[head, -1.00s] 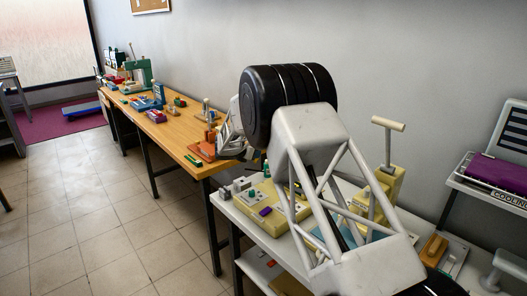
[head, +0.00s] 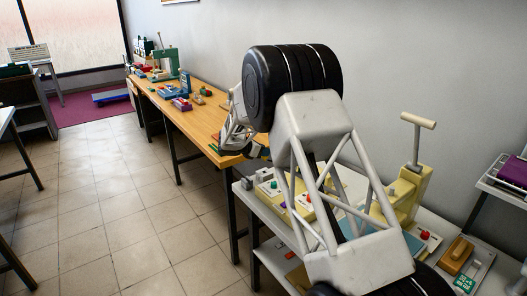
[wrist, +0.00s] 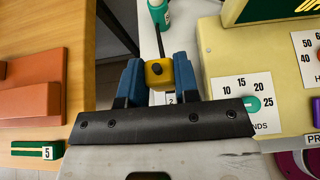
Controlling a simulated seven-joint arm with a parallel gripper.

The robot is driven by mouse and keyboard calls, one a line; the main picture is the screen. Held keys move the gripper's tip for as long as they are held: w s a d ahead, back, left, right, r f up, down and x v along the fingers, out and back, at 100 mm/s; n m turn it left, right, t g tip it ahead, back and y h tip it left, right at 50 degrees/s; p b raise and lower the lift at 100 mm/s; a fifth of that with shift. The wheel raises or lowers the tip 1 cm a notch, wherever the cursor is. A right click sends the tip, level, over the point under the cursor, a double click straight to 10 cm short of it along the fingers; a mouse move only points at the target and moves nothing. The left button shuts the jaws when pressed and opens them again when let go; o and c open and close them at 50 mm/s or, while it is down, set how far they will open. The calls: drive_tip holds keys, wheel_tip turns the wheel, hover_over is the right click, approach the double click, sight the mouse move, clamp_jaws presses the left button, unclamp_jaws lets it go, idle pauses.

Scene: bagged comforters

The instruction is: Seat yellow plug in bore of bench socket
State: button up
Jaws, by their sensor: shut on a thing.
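In the wrist view, my gripper (wrist: 159,78) has blue fingers shut on the yellow plug (wrist: 158,70), one on each side. The plug is a small yellow block with a dark round spot on the face toward me. A thin dark rod runs upward in the picture just behind the plug; I cannot tell whether it is part of it.
A cream machine with dials (wrist: 225,75) stands close right of my gripper. An orange block (wrist: 35,95) and a green block marked 5 (wrist: 25,150) lie left. A green bottle (wrist: 158,12) stands beyond. A wooden bench (head: 200,128) runs away along the wall; open tiled floor (head: 110,200) lies left.

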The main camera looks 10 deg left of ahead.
sight(263, 159)
drive_tip(key=shift+f, duration=0.1)
drive_tip(key=shift+f, duration=2.45)
drive_tip(key=shift+f, duration=1.05)
idle(1.2)
drive_tip(key=o, duration=1.6)
drive_tip(key=shift+r, duration=0.1)
drive_tip(key=shift+s+a+r, duration=0.8)
drive_tip(key=shift+r, duration=0.25)
drive_tip(key=shift+s+a+r, duration=0.75)
drive_tip(key=shift+r, duration=0.3)
